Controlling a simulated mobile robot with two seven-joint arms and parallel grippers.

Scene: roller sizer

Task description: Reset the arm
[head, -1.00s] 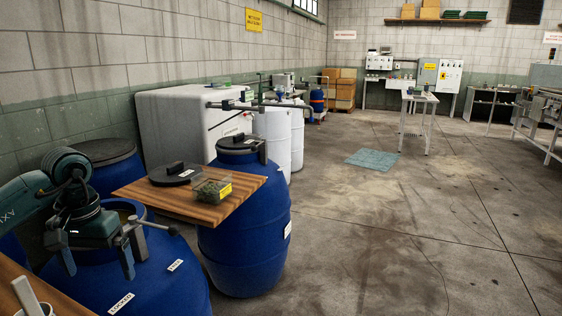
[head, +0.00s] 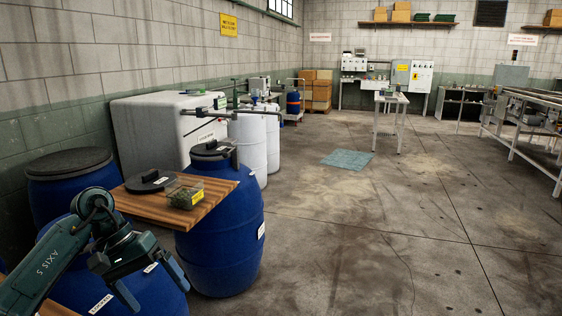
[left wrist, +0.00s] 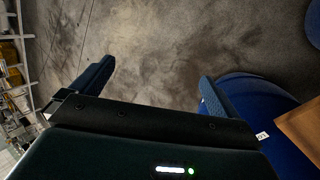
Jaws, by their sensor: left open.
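My left arm, dark green, comes in from the lower left of the head view. My left gripper (head: 152,286) is open and empty, its two fingers spread in front of the nearest blue barrel (head: 165,303). In the left wrist view the fingers (left wrist: 155,80) stand wide apart with only bare floor between them. That view also shows part of a blue barrel (left wrist: 255,105) beside and behind the right-hand finger. My right gripper is not in view.
A white tank (head: 155,130) stands behind. The concrete floor (head: 330,240) to the right is mostly open.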

